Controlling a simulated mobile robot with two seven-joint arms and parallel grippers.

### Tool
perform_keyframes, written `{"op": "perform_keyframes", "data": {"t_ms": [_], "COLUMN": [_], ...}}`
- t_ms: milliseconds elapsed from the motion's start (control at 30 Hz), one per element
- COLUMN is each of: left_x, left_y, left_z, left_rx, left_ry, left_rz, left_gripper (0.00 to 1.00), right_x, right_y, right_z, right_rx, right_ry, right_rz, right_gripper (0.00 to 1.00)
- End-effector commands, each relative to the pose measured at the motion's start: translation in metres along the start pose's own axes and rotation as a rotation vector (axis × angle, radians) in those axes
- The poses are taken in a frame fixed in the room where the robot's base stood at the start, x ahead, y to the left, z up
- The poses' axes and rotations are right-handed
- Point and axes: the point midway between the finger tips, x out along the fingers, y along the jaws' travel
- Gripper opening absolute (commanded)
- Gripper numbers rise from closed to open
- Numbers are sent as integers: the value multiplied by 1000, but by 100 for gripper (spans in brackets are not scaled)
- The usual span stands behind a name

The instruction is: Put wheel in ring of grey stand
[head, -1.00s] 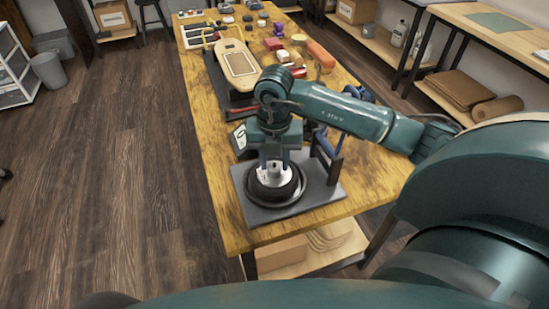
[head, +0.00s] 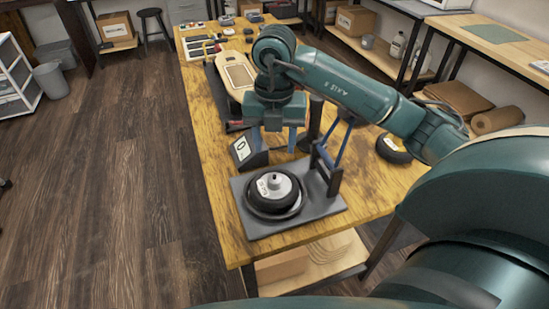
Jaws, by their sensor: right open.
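A black wheel (head: 268,202) with a pale hub lies flat on the grey stand (head: 322,206), near the table's front left corner. The stand's dark ring (head: 276,216) shows around the wheel's lower edge, and the wheel appears to sit inside it. My right gripper (head: 272,142) is open and empty, above and slightly behind the wheel, clear of it. Its fingers point down, one on each side. My left gripper is not in view.
A dark upright post (head: 326,168) with blue arms rises at the stand's right side. A small display box (head: 247,150) stands behind the stand. Another black wheel (head: 387,151) lies at the right table edge.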

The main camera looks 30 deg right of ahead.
Motion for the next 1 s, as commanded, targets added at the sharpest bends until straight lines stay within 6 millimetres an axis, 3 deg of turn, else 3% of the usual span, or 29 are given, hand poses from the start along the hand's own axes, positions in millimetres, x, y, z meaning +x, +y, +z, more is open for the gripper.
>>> {"op": "perform_keyframes", "data": {"t_ms": [100,200,800,900,1000], "left_x": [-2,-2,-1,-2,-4], "left_y": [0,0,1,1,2], "left_z": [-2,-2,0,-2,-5], "left_rx": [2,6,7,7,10], "left_ry": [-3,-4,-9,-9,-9], "left_rz": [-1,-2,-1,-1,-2], "left_gripper": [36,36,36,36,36], "right_x": [-20,-27,-29,-23,-10], "right_y": [0,0,0,9,32], "right_z": [1,0,-1,-10,-41], "right_rx": [-1,0,-3,-41,-144], "right_ry": [-3,-2,3,44,169], "right_rz": [1,0,1,34,147], "right_gripper": [50,50,50,50,50]}}
